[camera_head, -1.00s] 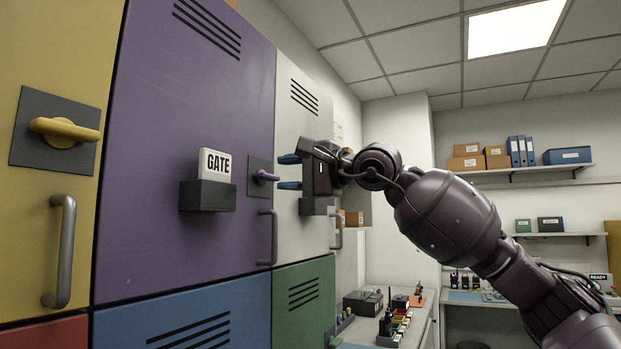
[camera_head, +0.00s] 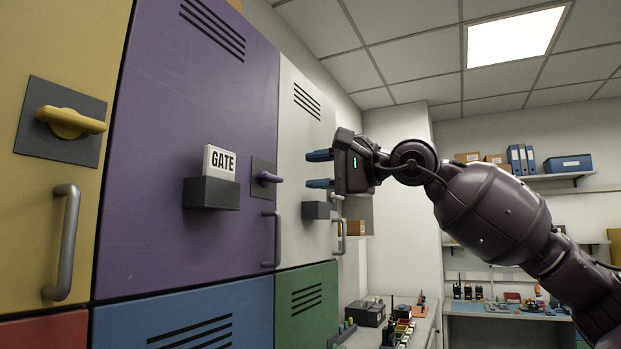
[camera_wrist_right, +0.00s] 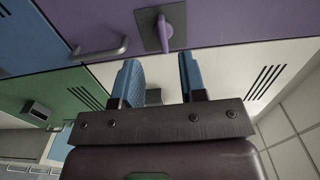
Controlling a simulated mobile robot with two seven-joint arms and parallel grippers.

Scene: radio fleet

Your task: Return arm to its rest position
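My right gripper (camera_head: 320,170) is in front of the white locker door (camera_head: 300,130), with its two blue fingers apart and nothing between them. Its fingers also show in the right wrist view (camera_wrist_right: 160,80), spread open with the lockers beyond. My right arm (camera_head: 490,215) comes in from the lower right. My left gripper is not in either view.
A counter with radios (camera_head: 390,330) lies below right. Open room lies right of the lockers.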

